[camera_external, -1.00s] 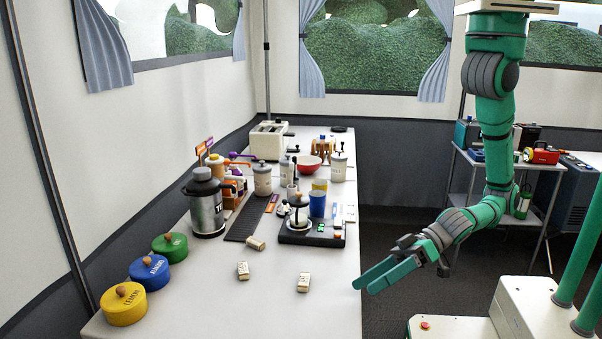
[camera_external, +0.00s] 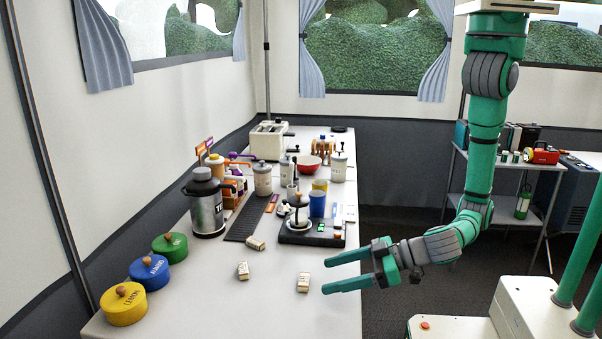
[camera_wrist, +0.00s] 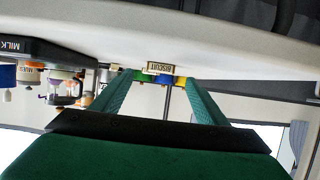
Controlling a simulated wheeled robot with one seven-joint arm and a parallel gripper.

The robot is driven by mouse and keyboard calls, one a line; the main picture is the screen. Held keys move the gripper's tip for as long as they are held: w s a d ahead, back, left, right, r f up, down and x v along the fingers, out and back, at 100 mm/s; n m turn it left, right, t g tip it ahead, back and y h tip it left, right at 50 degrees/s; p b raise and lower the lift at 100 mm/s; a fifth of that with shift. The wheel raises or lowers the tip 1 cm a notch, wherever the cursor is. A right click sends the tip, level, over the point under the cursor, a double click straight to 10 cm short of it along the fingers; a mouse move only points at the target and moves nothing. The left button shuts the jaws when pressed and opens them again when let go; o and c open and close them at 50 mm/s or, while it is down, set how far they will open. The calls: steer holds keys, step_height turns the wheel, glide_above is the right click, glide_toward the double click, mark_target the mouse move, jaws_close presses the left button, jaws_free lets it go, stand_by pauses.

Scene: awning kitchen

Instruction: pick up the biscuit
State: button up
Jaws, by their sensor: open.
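A small pale packet labelled BISCUIT (camera_wrist: 160,68) shows upside-down-scene style in the wrist view, beyond and between my fingertips. In the external view, the packet (camera_external: 303,283) nearest my gripper appears to be this one; its label is too small to read there. It stands on the white counter (camera_external: 270,310). My gripper (camera_external: 326,275) is open and empty, its two green fingers pointing left over the counter's right edge, a short gap right of the packet. The open fingers also show in the wrist view (camera_wrist: 158,80).
Two similar packets stand nearby, one left (camera_external: 243,271) and one farther back (camera_external: 255,243). Yellow (camera_external: 124,307), blue (camera_external: 150,274) and green (camera_external: 170,249) tins line the left side. The front counter is clear.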

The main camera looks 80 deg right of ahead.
mark_target(305, 279)
steer(key=shift+r+x, duration=0.15)
steer(key=shift+x, duration=1.4)
steer(key=shift+r+x, duration=0.15)
steer(key=shift+x, duration=1.4)
steer(key=shift+w, duration=0.1)
steer(key=c, duration=1.1)
